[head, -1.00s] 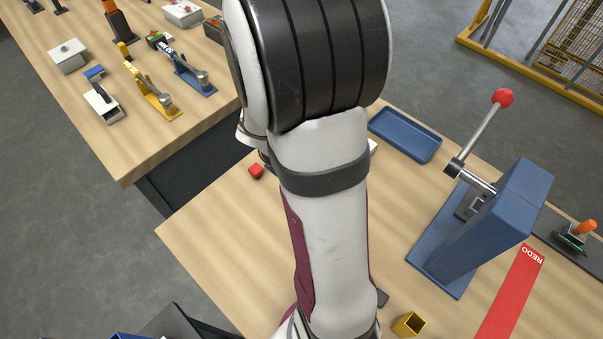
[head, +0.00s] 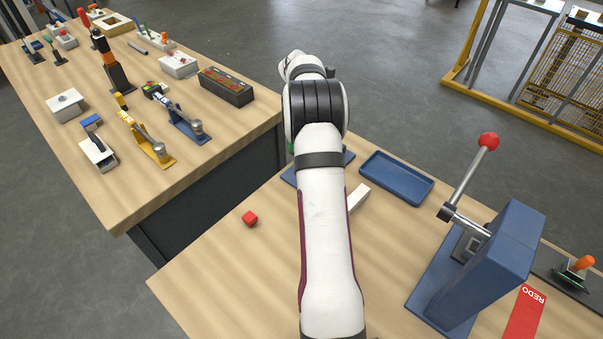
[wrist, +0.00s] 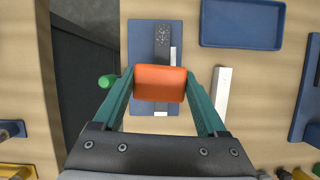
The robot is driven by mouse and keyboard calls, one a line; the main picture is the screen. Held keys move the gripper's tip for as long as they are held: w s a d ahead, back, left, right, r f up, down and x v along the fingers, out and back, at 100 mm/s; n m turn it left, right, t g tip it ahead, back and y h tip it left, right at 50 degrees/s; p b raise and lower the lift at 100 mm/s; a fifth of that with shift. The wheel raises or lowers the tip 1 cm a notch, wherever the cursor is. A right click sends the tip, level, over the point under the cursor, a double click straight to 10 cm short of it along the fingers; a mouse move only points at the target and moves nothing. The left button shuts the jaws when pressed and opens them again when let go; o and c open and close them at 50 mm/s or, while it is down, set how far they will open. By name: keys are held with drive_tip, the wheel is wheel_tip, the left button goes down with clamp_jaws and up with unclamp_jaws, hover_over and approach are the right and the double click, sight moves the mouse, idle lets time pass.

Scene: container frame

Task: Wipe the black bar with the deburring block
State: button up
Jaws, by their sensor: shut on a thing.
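My gripper (wrist: 160,88) is shut on the orange deburring block (wrist: 160,83), which lies between the two green fingers in the wrist view. The black bar (wrist: 162,42) lies lengthwise on a blue plate (wrist: 141,40) beyond the block, and its near part is hidden behind the block. From this angle I cannot tell whether the block touches the bar. In the head view my arm hides the gripper, the block and the bar; only edges of the blue plate (head: 290,176) show beside the arm.
A blue tray (head: 397,180) and a white bar (head: 358,197) lie right of the arm. A green round thing (wrist: 107,81) is left of the block. A blue lever press (head: 490,260) stands at right. A second table (head: 150,190) holds tools.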

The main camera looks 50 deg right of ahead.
drive_tip(key=d, duration=1)
drive_tip(key=shift+n, duration=0.4)
drive_tip(key=shift+s+f, duration=0.2)
drive_tip(key=shift+f, duration=1.65)
drive_tip(key=shift+s+f, duration=0.15)
drive_tip(key=shift+f, duration=1.65)
drive_tip(key=shift+a+f, duration=0.45)
drive_tip(key=shift+f, duration=0.25)
drive_tip(key=shift+c, duration=0.6)
drive_tip(key=shift+a, duration=1.6)
drive_tip(key=shift+d, duration=1.95)
drive_tip(key=shift+d+r, duration=0.1)
drive_tip(key=shift+r, duration=0.1)
wheel_tip(320, 180, up, 8)
